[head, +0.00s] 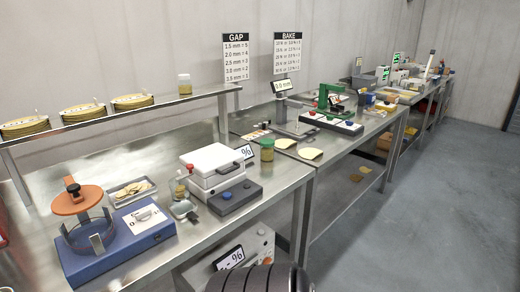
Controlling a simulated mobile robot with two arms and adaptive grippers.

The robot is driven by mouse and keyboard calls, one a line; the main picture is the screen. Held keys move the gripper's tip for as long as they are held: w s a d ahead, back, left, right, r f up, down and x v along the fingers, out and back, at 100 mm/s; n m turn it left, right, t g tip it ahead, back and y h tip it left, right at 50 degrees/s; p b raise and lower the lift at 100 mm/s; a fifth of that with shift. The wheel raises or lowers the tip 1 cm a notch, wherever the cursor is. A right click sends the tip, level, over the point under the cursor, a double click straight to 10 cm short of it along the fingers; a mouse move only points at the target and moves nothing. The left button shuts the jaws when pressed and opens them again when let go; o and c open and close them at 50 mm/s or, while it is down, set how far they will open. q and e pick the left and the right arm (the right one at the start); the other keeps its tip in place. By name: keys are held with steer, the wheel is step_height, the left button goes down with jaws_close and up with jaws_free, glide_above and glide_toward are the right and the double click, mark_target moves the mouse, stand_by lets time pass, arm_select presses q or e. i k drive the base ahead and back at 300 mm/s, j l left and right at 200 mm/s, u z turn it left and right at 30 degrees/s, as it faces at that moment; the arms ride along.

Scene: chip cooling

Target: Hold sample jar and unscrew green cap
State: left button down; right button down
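A small jar (268,156) with a green cap (267,143) stands upright on the metal bench, right of the white press-like device. It looks filled with something yellowish, and the cap sits on top of it. A second jar (185,88) with a pale lid stands on the raised shelf. Neither of my grippers is in view, and nothing is seen touching either jar.
Left of the jar are a white-lidded device (215,165), a % display (243,152) and a blue device with an orange lid (115,235). A small strip of bench (285,172) before the jar is bare.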

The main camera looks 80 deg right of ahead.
mark_target(266, 154)
steer(key=z, duration=2.8)
steer(key=i+l, duration=0.1)
steer(key=i+l+u, duration=0.1)
steer(key=l, duration=0.25)
